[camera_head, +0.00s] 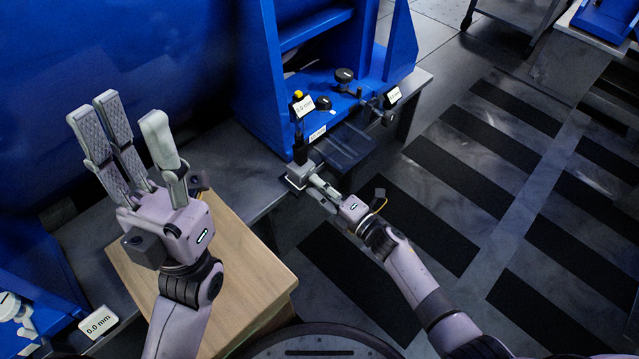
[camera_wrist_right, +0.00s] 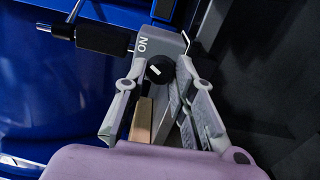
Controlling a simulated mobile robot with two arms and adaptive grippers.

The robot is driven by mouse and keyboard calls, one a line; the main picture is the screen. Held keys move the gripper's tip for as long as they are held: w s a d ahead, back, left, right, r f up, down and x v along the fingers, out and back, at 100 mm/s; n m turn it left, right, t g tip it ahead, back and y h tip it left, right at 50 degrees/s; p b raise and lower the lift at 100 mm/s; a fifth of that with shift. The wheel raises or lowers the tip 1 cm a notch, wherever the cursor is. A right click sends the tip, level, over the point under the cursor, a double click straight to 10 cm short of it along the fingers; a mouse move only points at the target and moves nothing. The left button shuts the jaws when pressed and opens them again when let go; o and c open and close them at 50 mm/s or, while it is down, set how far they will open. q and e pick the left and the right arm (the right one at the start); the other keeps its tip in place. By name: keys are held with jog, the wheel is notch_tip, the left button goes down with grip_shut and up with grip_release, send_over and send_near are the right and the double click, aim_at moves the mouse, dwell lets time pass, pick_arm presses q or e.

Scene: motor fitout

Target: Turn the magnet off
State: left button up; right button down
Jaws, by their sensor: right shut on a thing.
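The magnet is a small grey block (camera_wrist_right: 160,42) with the letters ON on its face. It also shows in the head view (camera_head: 297,174), at the edge of the grey bench. A round black knob (camera_wrist_right: 158,70) with a white mark sits on the block's near face. My right gripper (camera_head: 314,182) reaches the block from the front right. In the wrist view its fingers (camera_wrist_right: 160,64) are closed in on both sides of the knob; the exact contact is hard to see. My left gripper (camera_head: 118,118) is open and empty, fingers raised, above the wooden box.
A black rod (camera_wrist_right: 103,38) runs beside the block. A blue machine frame (camera_head: 290,65) with black knobs and a 0.0 mm tag (camera_head: 303,106) stands behind. A wooden box (camera_head: 240,275) stands under my left arm. The striped floor (camera_head: 500,190) at the right is open.

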jog(key=shift+m+p, duration=0.3)
jog(key=shift+m, duration=0.9)
jog(key=c, duration=1.3)
grip_release()
jog(key=v, duration=1.2)
jog(key=shift+s+d, duration=0.1)
